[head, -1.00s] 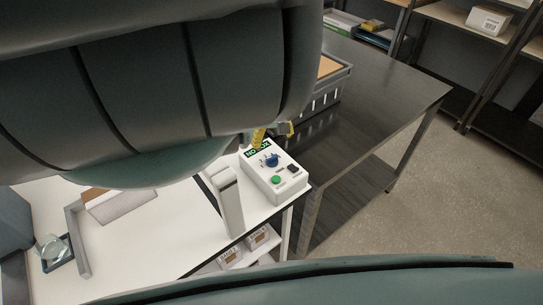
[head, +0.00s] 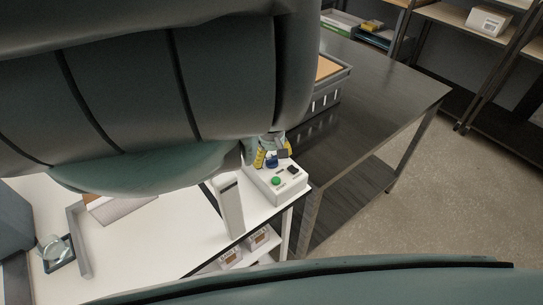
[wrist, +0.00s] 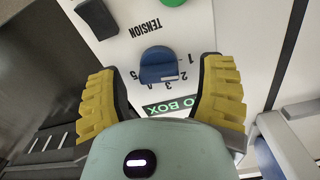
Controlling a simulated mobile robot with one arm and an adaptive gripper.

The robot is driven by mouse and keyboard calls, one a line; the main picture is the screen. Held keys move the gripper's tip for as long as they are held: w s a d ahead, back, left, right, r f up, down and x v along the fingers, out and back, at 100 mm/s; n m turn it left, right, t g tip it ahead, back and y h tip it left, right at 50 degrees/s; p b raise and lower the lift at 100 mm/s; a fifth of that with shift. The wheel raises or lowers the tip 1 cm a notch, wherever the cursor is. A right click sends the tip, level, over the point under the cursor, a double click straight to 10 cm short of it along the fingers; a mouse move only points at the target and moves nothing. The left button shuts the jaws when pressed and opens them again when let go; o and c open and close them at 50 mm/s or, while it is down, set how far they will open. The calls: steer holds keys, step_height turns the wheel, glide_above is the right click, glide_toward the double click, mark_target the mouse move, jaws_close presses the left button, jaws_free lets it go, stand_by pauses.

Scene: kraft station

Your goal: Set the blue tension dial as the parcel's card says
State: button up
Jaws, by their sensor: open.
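The blue tension dial (wrist: 158,62) is on the white control box (head: 283,190), beside the printed word TENSION and a scale of numbers. I cannot tell which number it points to. My gripper (wrist: 160,78) is open, with its yellow ridged fingers on either side of the dial in the wrist view, apart from it by a visible gap. In the head view my gripper (head: 272,156) is at the box, and the dial (head: 271,162) is partly hidden. No readable parcel card shows.
The box also carries a green button (head: 276,181) and a black switch (head: 293,170). A white post (head: 230,205) stands close by on the white table (head: 165,235). A dark table (head: 385,95) with a grey crate (head: 330,92) lies beyond.

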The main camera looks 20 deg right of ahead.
steer(key=shift+o, duration=0.3)
steer(key=c, duration=1.2)
steer(key=shift+c, duration=0.2)
steer(key=shift+w, duration=0.1)
steer(key=m+b, duration=0.1)
steer(key=m, duration=0.2)
steer(key=shift+f+b, duration=0.1)
steer(key=shift+b, duration=0.3)
steer(key=m+b, duration=0.1)
steer(key=m, duration=0.3)
steer(key=shift+d+m+b, duration=0.1)
steer(key=shift+m+b, duration=0.2)
steer(key=shift+b, duration=0.05)
steer(key=m+b, duration=0.1)
steer(key=m, duration=0.3)
steer(key=shift+d+m, duration=0.1)
steer(key=shift+m, duration=2)
